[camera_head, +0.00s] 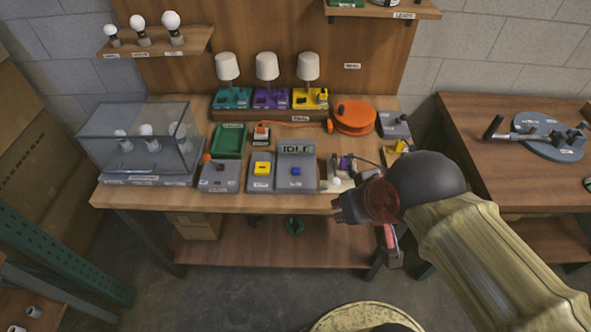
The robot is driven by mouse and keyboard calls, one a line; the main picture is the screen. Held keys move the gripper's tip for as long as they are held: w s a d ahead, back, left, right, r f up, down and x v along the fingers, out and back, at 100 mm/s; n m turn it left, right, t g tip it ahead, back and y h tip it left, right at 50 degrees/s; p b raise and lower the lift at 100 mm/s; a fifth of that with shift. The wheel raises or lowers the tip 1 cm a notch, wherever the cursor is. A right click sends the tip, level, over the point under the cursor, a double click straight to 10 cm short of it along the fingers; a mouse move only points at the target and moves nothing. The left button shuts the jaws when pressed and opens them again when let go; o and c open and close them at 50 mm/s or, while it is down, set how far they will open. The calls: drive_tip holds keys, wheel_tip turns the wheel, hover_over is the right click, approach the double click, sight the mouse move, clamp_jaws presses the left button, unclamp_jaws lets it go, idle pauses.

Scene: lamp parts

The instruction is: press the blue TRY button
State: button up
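The blue TRY button (296,171) sits on the sloped front of a grey console (309,162) on the middle workbench. A small display above the button reads "IDLE". A label below the button is too small to read surely. My gripper (340,209) is dark and is at the bench's front edge, to the right of and nearer than the console. It appears apart from the button. The arm comes in from the lower right. The fingers are small and dark, so whether they are open or shut is unclear.
An orange cord reel (353,117) and three lamps stand behind. A glass case (137,138) is at left.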

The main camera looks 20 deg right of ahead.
clamp_jaws()
idle(0.9)
drive_tip(key=shift+r, duration=0.1)
drive_tip(key=w+d+f+n+g+h+p, duration=0.1)
drive_tip(key=w+d+f+n+p, duration=0.3)
drive_tip(key=w+f+n+p, duration=0.35)
drive_tip(key=w+d+f+n+g+h+p, duration=0.15)
drive_tip(key=w+d+f+n+p, duration=0.3)
drive_tip(key=w+p, duration=0.5)
drive_tip(key=w+a+f+n+t+y, duration=0.3)
drive_tip(key=w+a+f+n, duration=0.15)
drive_tip(key=w+n, duration=0.5)
drive_tip(key=w+a+r+n+t+y, duration=0.2)
drive_tip(key=w+a+r+n, duration=0.2)
drive_tip(key=n, duration=0.5)
drive_tip(key=shift+w+a+r+y, duration=0.2)
drive_tip(key=shift+w+a+y, duration=0.2)
drive_tip(key=shift+w, duration=0.3)
